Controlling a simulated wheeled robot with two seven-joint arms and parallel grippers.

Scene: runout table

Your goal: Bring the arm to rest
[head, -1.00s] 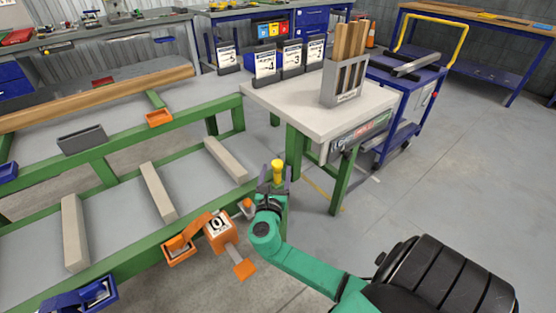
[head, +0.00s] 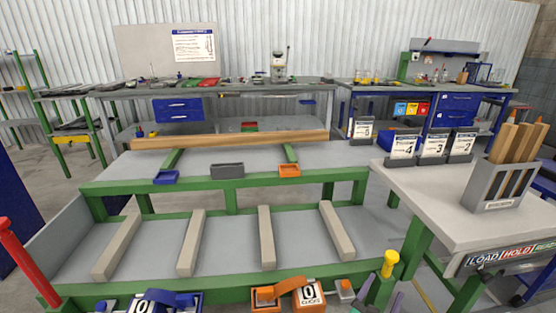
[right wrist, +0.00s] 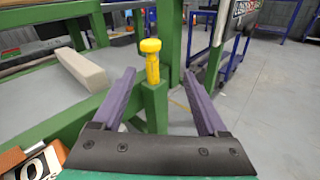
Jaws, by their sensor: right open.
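My right gripper (head: 380,301) shows only by its purple fingertips at the bottom edge of the head view, right of centre. In the right wrist view the two fingers of this gripper (right wrist: 158,73) are spread apart with nothing held between them. A yellow knob (head: 390,263) tops a green post at the runout table's front right corner. In the right wrist view the yellow knob (right wrist: 151,60) appears between the fingers, beyond them; I see no contact. The rest of the right arm is out of the head view. My left gripper is not in view.
The green runout table (head: 190,288) fills the middle, with several beige bars on its lower deck. Orange (head: 290,292) and blue (head: 160,302) units sit along its front rail. A pale side table (head: 440,200) stands right, holding a grey rack (head: 497,185). Floor beside it looks clear.

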